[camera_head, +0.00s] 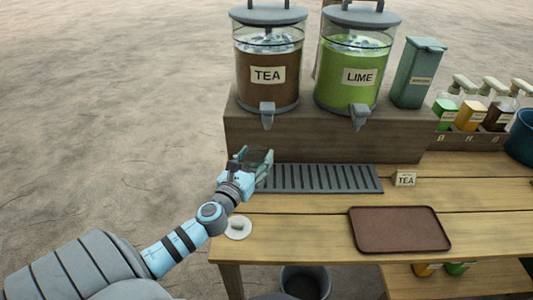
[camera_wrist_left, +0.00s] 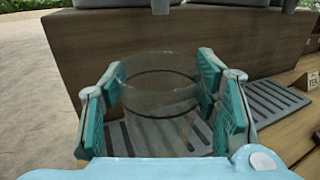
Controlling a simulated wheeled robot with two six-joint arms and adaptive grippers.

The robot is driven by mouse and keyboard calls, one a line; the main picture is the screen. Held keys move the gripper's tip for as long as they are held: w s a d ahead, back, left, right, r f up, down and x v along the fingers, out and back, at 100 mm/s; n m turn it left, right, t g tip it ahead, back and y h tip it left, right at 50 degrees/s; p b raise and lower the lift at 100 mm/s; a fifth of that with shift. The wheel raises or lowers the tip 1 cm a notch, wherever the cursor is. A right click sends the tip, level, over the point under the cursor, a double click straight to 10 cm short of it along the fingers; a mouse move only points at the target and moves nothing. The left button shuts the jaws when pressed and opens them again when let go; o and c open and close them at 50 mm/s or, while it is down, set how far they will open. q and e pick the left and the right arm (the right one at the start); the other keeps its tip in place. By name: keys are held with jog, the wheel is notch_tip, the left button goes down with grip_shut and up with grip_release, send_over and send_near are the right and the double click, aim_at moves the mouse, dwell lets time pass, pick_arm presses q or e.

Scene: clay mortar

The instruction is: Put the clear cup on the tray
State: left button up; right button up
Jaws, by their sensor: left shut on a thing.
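My left gripper (camera_head: 252,168) is at the left end of the grey drip grate, in front of the wooden block under the dispensers. In the left wrist view the gripper (camera_wrist_left: 165,105) is shut on the clear cup (camera_wrist_left: 160,95), with teal finger pads on both sides of it. The cup looks see-through and upright, over the grate's slats; I cannot tell whether it touches the grate. In the head view the cup is mostly hidden by the gripper. The brown tray (camera_head: 398,230) lies empty on the table at the front right. My right gripper is not in view.
Tea (camera_head: 268,75) and lime (camera_head: 355,78) dispensers stand on the wooden block (camera_head: 300,135). The drip grate (camera_head: 320,178) lies before it. A small TEA card (camera_head: 405,179) stands behind the tray. A white round lid (camera_head: 238,228) lies near the left edge. Bottles stand at the right.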

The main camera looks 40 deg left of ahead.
aim_at(252, 172)
pick_arm(q)
jog(key=w+a+f+b, duration=0.2)
jog(key=w+f+b, duration=0.2)
jog(key=w, duration=0.3)
jog(key=shift+w, duration=0.4)
jog(key=o, duration=1.3)
jog(key=v, duration=1.2)
jog(key=shift+r+p, duration=0.25)
jog(key=shift+p, duration=0.15)
